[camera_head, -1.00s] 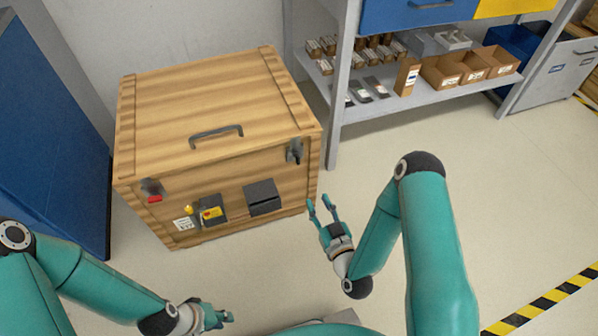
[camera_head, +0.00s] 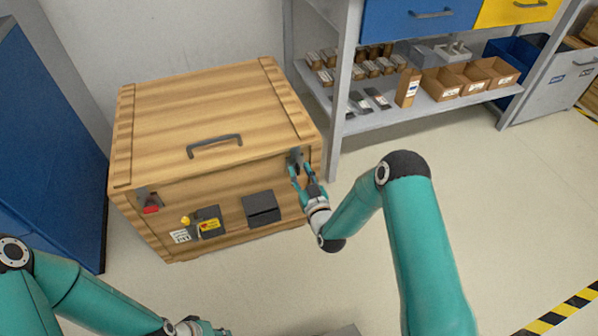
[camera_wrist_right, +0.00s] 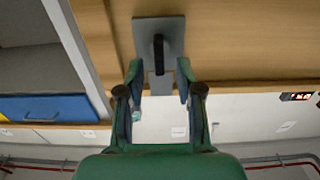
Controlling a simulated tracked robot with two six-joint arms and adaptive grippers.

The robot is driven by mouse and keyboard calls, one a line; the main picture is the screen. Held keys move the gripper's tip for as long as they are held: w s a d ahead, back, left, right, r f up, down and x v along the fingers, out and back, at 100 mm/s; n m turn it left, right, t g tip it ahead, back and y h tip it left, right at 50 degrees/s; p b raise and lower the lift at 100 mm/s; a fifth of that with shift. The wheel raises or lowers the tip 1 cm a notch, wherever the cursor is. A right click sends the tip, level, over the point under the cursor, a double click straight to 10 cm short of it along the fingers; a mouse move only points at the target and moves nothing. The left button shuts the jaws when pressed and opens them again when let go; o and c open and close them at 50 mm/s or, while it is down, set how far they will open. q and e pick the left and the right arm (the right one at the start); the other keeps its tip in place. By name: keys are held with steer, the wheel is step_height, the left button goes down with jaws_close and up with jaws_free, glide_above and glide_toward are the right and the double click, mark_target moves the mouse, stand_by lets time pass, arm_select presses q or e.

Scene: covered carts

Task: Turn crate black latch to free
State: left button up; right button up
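The wooden crate (camera_head: 215,125) stands closed against the wall. Its black latch (camera_head: 296,156) is on the front face near the upper right corner. In the right wrist view the latch is a grey plate with a dark lever (camera_wrist_right: 158,58). My right gripper (camera_head: 302,172) is at this latch. In the right wrist view my right gripper (camera_wrist_right: 159,72) is open, with one finger on each side of the lever and visible gaps between. My left gripper (camera_head: 205,328) is low at the bottom edge, partly cut off, so its fingers do not show clearly.
A second latch with a red part (camera_head: 150,203) is at the crate's front left. A black box (camera_head: 261,208) and a box with a yellow label (camera_head: 207,222) are on the front. A shelf rack (camera_head: 345,100) stands close at the right.

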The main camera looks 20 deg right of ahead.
steer(key=shift+w, duration=0.65)
jaws_close()
